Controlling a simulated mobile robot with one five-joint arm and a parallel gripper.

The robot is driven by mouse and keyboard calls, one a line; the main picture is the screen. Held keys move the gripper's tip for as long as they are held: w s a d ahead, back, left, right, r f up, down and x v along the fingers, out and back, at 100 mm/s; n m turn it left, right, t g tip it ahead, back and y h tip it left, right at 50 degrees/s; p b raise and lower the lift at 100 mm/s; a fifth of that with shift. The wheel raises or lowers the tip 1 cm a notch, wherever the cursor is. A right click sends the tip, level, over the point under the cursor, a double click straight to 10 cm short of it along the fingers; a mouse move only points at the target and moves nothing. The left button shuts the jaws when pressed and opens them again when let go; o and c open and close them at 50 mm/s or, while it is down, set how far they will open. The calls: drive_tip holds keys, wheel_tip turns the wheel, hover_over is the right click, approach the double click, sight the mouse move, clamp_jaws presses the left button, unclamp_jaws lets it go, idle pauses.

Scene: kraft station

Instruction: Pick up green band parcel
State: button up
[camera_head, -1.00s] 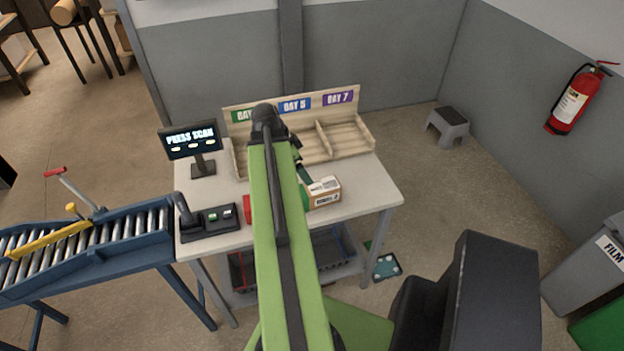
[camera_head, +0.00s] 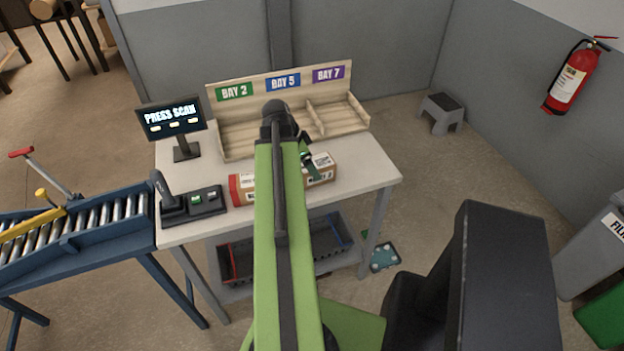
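A brown parcel with a white label (camera_head: 321,167) lies on the table just right of my arm. Its left end, where a green band showed earlier, is now mostly hidden behind my arm. My gripper (camera_head: 309,163) is dark and seen from behind, over or against this parcel's left part. Its fingertips are hidden, so I cannot tell whether it is open or holds anything. Another brown parcel with a red band (camera_head: 235,190) lies left of my arm, partly covered by it.
A wooden rack (camera_head: 345,113) marked BAY 2, BAY 5 and BAY 7 stands at the table's back. A screen (camera_head: 171,118) reading PRESS SCAN and a scanner dock (camera_head: 207,201) stand left. A roller conveyor (camera_head: 100,222) adjoins the left side. The table's right end (camera_head: 368,168) is clear.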

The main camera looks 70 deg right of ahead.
drive_tip(key=b+x, duration=0.5)
drive_tip(key=shift+d+f, duration=0.1)
drive_tip(key=shift+f, duration=0.05)
drive_tip(key=shift+r, duration=0.2)
drive_tip(key=c, duration=1.9)
